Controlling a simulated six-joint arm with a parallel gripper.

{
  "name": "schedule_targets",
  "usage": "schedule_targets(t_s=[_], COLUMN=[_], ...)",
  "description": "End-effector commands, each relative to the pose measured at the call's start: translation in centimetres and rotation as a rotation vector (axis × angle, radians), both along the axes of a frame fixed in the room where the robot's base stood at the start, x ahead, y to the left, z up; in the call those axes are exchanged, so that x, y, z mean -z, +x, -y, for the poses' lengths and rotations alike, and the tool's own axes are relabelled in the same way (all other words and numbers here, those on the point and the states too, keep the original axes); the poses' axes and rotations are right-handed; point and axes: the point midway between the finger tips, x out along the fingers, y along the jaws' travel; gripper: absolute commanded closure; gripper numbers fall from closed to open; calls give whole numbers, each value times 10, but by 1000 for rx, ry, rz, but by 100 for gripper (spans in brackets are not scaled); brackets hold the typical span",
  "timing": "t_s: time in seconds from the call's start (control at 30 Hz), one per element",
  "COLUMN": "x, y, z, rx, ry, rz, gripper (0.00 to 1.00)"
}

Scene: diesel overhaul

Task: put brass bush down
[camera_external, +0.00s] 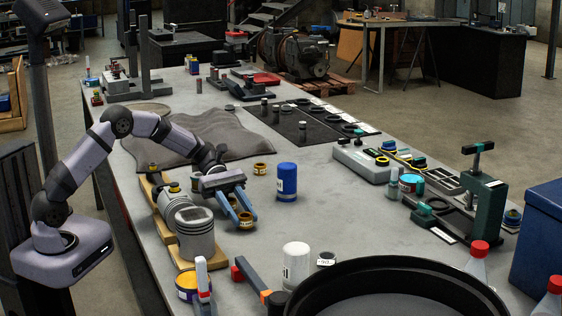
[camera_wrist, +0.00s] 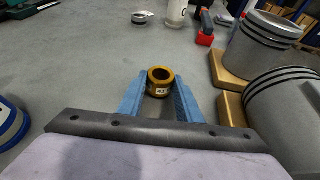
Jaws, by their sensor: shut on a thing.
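A brass bush (camera_wrist: 160,81) with a small printed label stands upright between the blue fingers of my gripper (camera_wrist: 158,98) in the wrist view. In the outside view my gripper (camera_external: 241,211) reaches down over the grey bench, shut on the brass bush (camera_external: 245,220). The bush is at or just above the bench top; I cannot tell whether it touches. A second brass bush (camera_external: 260,169) stands on the bench behind the gripper, and smaller brass parts (camera_external: 173,187) sit at the left by the wooden blocks.
Pistons (camera_external: 195,235) on wooden blocks stand close on the left of my gripper. A blue can (camera_external: 287,181) stands to the right. A white can (camera_external: 296,263), a red-ended tool and a black round pan (camera_external: 395,264) lie in front.

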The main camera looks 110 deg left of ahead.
Motion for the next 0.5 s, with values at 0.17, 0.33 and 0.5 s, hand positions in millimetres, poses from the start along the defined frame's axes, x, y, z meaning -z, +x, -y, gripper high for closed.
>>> schedule_targets(t_s=[0.17,0.33,0.5], x=[6,9,11], y=[-1,-1,-2], z=[1,1,2], rx=[0,0,1], ry=[-4,-6,-8], rz=[-5,-11,-15], gripper=[98,50,50])
